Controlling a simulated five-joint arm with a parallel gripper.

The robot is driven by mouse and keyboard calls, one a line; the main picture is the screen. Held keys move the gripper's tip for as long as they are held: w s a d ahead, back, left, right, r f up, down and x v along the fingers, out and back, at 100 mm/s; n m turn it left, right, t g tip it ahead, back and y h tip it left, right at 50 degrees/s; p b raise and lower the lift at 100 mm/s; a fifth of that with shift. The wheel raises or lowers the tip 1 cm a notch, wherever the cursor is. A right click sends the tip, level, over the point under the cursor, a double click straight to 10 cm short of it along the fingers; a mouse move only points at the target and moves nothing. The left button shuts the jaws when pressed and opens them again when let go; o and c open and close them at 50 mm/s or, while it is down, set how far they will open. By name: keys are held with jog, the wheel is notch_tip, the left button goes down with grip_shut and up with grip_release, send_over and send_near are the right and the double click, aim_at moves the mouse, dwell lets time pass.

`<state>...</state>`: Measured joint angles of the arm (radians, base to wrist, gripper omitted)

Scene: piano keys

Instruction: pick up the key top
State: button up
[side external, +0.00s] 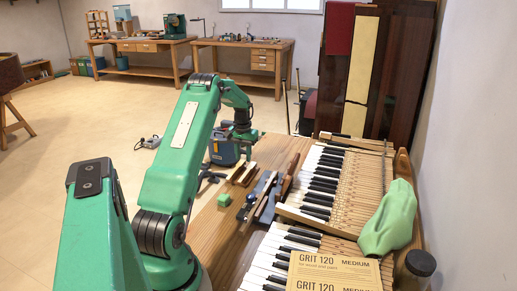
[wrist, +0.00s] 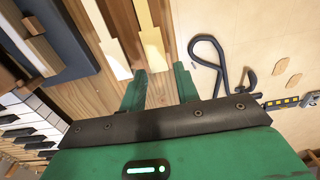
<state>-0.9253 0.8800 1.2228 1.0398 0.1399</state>
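Two pale strips that look like key tops lie on the wooden bench in the wrist view: a left one (wrist: 110,50) and a right one (wrist: 152,48) with a brighter, wider near end. I cannot tell for sure which is the key top meant. My gripper (wrist: 160,72) is open, its two green fingers apart. The near end of the right strip shows between the fingertips, and nothing is gripped. The height of the fingers above the bench is unclear. In the side external view my gripper (side external: 243,136) is beyond the small wooden pieces (side external: 242,174), its fingers hard to see.
A dark tray (wrist: 60,45) lies left of the strips. A blue container (side external: 223,151) stands nearby.

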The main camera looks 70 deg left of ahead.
jog(key=shift+f, duration=0.8)
grip_shut()
jog(key=shift+r, duration=0.2)
jog(key=shift+r, duration=0.5)
jog(key=r, duration=0.3)
jog(key=shift+w+d+r, duration=0.15)
jog(key=shift+d, duration=0.15)
jog(key=w+d+r, duration=0.4)
jog(key=d+r, duration=0.2)
jog(key=d, duration=0.4)
jog(key=shift+d+r, duration=0.15)
jog(key=shift+r, duration=0.05)
